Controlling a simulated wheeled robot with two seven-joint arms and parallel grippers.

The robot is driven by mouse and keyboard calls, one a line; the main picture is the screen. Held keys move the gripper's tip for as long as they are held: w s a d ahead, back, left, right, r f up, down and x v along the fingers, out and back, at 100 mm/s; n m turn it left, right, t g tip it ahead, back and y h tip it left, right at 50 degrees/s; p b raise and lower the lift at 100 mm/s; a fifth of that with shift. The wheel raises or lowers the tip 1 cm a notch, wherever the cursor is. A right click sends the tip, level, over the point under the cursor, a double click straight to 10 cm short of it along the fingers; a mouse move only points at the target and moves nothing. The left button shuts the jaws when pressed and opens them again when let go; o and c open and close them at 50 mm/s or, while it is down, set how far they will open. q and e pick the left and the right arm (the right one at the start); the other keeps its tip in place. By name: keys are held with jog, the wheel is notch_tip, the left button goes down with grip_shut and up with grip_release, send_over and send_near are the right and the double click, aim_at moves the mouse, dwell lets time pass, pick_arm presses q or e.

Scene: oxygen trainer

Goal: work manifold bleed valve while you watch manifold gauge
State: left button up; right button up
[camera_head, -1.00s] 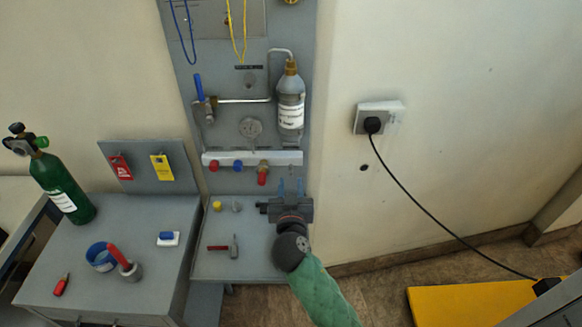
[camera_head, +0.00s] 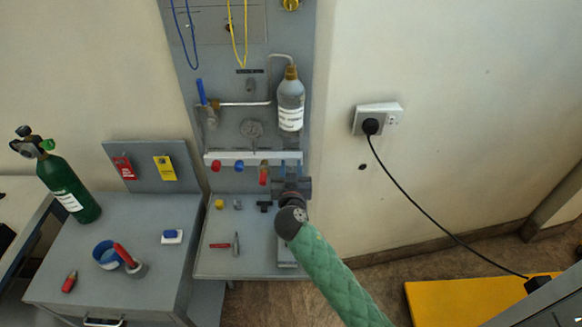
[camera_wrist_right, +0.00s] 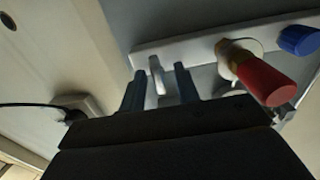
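The manifold (camera_head: 225,156) is a pale horizontal bar on the grey panel, with red and blue knobs and a red-handled brass valve (camera_head: 263,173). The round manifold gauge (camera_head: 251,129) is above it; its needle is too small to read. My right gripper (camera_head: 290,168) is at the bar's right end. In the right wrist view its two fingers (camera_wrist_right: 161,88) stand apart around a small pale lever (camera_wrist_right: 157,76) on the bar, likely the bleed valve. A gap shows beside the lever; contact is unclear. The red handle (camera_wrist_right: 266,82) is right of the fingers. My left gripper is out of view.
A labelled bottle (camera_head: 290,100) hangs above the gripper. Small parts lie on the shelf (camera_head: 215,262) below. A green cylinder (camera_head: 68,188) and a blue cup (camera_head: 106,254) stand on the left cabinet. A black cable (camera_head: 405,193) hangs from the wall socket at right.

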jog(key=shift+c, duration=0.2)
grip_shut()
